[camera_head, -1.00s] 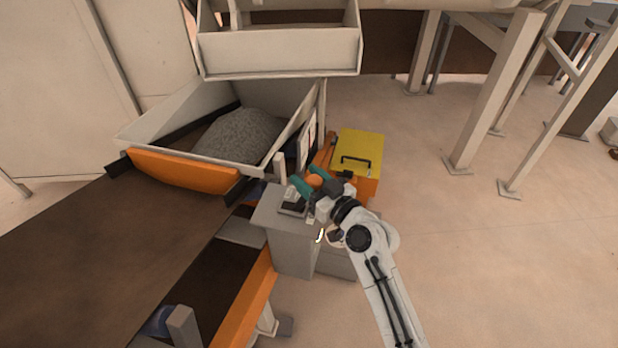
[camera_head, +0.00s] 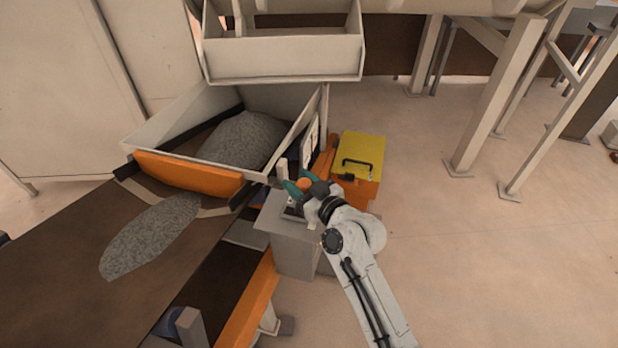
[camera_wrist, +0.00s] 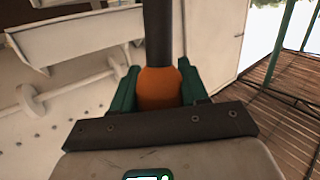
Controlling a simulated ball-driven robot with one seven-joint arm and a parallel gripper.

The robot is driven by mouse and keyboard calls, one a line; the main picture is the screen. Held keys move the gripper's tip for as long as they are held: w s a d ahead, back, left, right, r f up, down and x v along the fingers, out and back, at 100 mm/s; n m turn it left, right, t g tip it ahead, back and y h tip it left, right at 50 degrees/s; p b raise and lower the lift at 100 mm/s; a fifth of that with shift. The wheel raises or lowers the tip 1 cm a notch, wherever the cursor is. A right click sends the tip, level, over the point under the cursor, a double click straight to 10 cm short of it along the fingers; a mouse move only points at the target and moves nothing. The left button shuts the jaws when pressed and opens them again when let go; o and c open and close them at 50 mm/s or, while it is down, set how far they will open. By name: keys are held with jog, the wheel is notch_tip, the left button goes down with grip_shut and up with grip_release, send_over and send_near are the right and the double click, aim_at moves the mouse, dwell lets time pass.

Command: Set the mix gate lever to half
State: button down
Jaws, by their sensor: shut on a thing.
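My gripper (camera_head: 304,185) is shut on the mix gate lever. In the wrist view the lever's orange grip (camera_wrist: 158,88) sits between the two green fingers, with its dark shaft (camera_wrist: 158,35) running up from it. In the head view the lever's orange end (camera_head: 305,184) shows between the fingers, above the grey pedestal (camera_head: 295,250). The orange gate (camera_head: 188,174) at the front of the hopper (camera_head: 300,130) stands above the dark belt, with a gap under it. The lever's scale marks are not readable.
A grey gravel heap (camera_head: 242,140) lies in the hopper, and a gravel patch (camera_head: 150,238) lies on the dark belt (camera_head: 60,275). A yellow-topped orange box (camera_head: 357,155) stands just right of my gripper.

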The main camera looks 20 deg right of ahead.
jog(key=shift+w+a, duration=0.75)
jog(key=shift+a, duration=0.3)
jog(key=c, duration=0.6)
grip_release()
jog(key=b+v, duration=0.2)
jog(key=v, duration=0.8)
jog(key=shift+s+d+b, duration=0.2)
jog(key=shift+s+b, duration=0.15)
jog(key=shift+f, duration=0.1)
